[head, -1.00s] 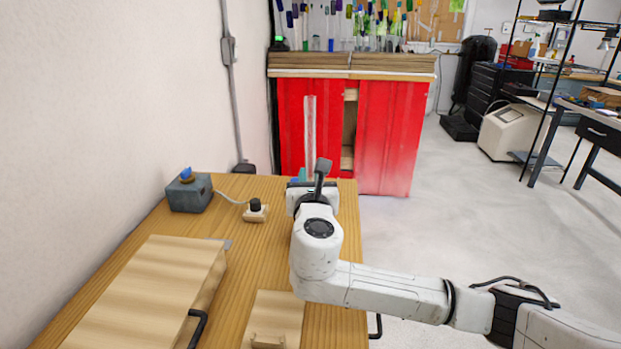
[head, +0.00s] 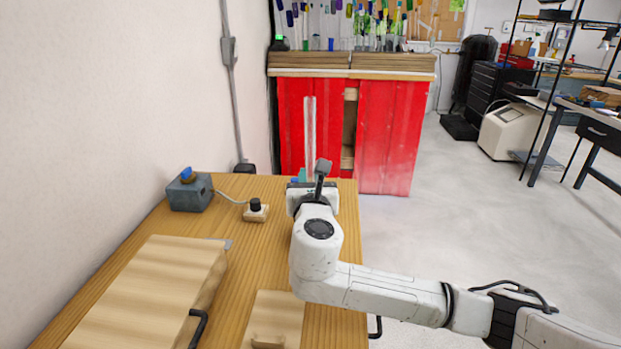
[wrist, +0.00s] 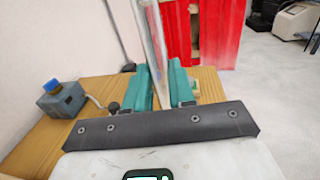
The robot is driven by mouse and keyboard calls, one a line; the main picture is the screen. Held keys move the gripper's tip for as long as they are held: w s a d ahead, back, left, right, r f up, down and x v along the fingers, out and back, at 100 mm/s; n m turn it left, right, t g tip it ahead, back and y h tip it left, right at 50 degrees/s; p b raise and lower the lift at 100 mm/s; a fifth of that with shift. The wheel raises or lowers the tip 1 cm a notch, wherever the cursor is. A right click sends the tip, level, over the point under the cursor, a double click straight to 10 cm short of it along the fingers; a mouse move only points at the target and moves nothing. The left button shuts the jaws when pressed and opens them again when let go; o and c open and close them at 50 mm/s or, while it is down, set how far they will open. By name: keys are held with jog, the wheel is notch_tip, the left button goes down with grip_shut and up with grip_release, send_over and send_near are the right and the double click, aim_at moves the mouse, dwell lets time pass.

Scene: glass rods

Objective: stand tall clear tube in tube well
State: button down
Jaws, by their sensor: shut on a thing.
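The tall clear tube (head: 310,130) stands near upright above the far end of the wooden table, in front of the red cabinet. It also shows in the wrist view (wrist: 157,45), looking slightly tilted there. My gripper (wrist: 161,88) is shut on the tube, with a teal finger on each side of it. In the head view my gripper (head: 303,176) is partly hidden behind my wrist, which also hides the tube's lower end. I cannot make out the tube well for sure. A small pale wooden part (wrist: 195,84) shows beside the right finger.
A grey box with a blue knob (head: 189,193) is wired to a small block with a black knob (head: 256,210). A pale wooden case (head: 150,290) and a wooden board (head: 275,318) lie nearer. Table (head: 255,250) is bare between them. The red cabinet (head: 388,135) stands behind.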

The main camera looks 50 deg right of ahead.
jog(key=shift+f+b, duration=0.35)
jog(key=shift+f, duration=0.1)
jog(key=c, duration=1.2)
grip_release()
jog(key=shift+c, duration=0.2)
jog(key=shift+s+a, duration=0.1)
jog(key=v, duration=1)
jog(key=shift+s+a, duration=0.25)
